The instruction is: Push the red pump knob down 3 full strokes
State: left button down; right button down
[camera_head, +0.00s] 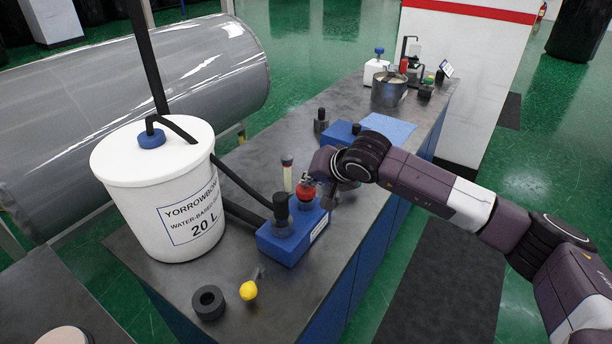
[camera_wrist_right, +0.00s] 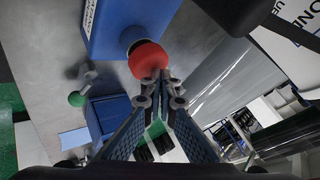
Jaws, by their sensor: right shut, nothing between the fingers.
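The red pump knob (camera_head: 306,192) is a round ball on top of the blue pump block (camera_head: 290,240) on the bench. In the right wrist view the knob (camera_wrist_right: 148,61) sits on a dark collar at the blue block (camera_wrist_right: 125,22). My right gripper (camera_head: 311,180) is over the knob, its fingers partly hidden by the wrist in the head view. In the wrist view its fingertips (camera_wrist_right: 163,82) are together and empty, at the knob's edge. I cannot tell whether they touch it. My left gripper is not in view.
A white 20 L bucket (camera_head: 160,190) stands left of the pump block, with a dark hose beside it. A yellow knob (camera_head: 248,290) and a black ring (camera_head: 208,303) lie in front. A blue cloth (camera_head: 388,129), a metal pot (camera_head: 388,90) and small bottles are farther back.

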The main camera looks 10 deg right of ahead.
jog(key=shift+s+f, duration=0.1)
jog(key=shift+f, duration=0.2)
jog(key=shift+w+r+p, duration=0.2)
jog(key=shift+r+p, duration=0.9)
jog(key=shift+r, duration=1.8)
jog(key=shift+r, duration=0.5)
notch_tip(320, 180, up, 4)
jog(key=shift+p, duration=0.9)
